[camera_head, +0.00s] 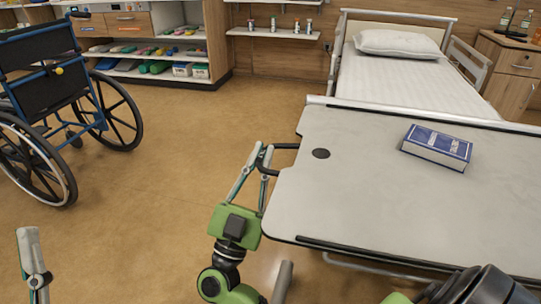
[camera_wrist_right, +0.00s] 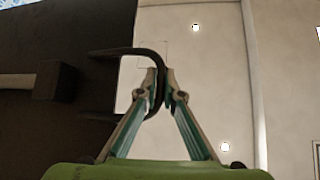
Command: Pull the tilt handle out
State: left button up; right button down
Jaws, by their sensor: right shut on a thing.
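The tilt handle (camera_head: 287,146) is a dark loop sticking out from the left edge of the grey overbed table (camera_head: 340,205). My right gripper (camera_head: 263,158) is at the loop's outer end, with its fingers closed around it. In the right wrist view the handle (camera_wrist_right: 122,51) is a dark curved bar, and the gripper's fingertips (camera_wrist_right: 162,77) meet on its bend. Part of my left gripper (camera_head: 35,265) shows at the lower left, above the floor and far from the handle. Its fingers are too cut off to judge.
A blue and white box (camera_head: 437,146) lies on the table. The bed (camera_head: 415,82) stands behind it. A wheelchair (camera_head: 60,100) is at the left, and shelves (camera_head: 190,45) stand at the back. The floor (camera_head: 170,160) between wheelchair and table is clear.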

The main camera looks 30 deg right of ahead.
jog(key=shift+w+a, duration=0.25)
jog(key=c, duration=2.2)
grip_release()
jog(key=shift+w+a, duration=0.1)
jog(key=shift+w, duration=0.05)
jog(key=shift+o, duration=0.2)
jog(key=v, duration=0.7)
jog(key=shift+f, duration=0.2)
jog(key=shift+a, duration=0.15)
